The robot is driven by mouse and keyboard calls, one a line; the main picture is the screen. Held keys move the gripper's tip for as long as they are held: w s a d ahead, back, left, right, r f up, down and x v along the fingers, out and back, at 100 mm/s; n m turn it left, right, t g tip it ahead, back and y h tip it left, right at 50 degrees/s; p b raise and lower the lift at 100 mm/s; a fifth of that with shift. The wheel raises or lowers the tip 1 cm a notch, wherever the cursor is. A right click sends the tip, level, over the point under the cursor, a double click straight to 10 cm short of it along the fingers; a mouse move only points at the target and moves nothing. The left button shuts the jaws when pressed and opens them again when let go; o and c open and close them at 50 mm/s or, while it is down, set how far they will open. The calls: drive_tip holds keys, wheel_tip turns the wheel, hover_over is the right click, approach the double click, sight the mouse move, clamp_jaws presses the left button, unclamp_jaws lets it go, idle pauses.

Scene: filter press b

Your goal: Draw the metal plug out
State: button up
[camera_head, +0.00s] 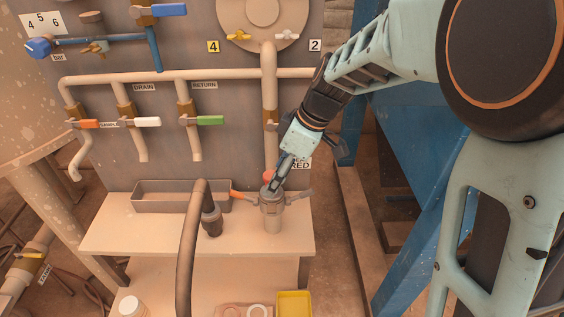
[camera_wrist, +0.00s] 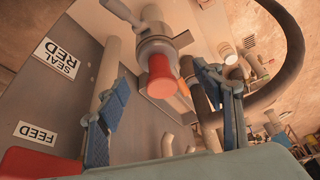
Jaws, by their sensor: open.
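A grey metal coupling (camera_head: 271,207) with a lever out on each side stands at the right of the bench. In the wrist view the coupling (camera_wrist: 156,44) has a short red cylindrical end (camera_wrist: 161,76) facing me. The red end (camera_head: 268,176) shows just above the coupling in the head view. I cannot tell where the metal plug ends and the coupling begins. My gripper (camera_head: 275,187) is at the top of the coupling, pointing down. In the wrist view my gripper (camera_wrist: 160,88) is open, with one finger on each side of the red end and visible gaps.
A dark hose (camera_head: 187,245) with a black end fitting stands left of the coupling. A grey tray (camera_head: 180,205) lies against the panel. Pipes and valve handles line the panel (camera_head: 235,125) behind. A yellow tray (camera_head: 294,304) sits lower down. A blue frame stands right.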

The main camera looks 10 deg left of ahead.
drive_tip(key=shift+x, duration=2.3)
drive_tip(key=shift+r, duration=0.1)
drive_tip(key=c, duration=1.4)
drive_tip(key=shift+r+p, duration=1.6)
drive_tip(key=shift+r, duration=1.7)
drive_tip(key=shift+r, duration=0.45)
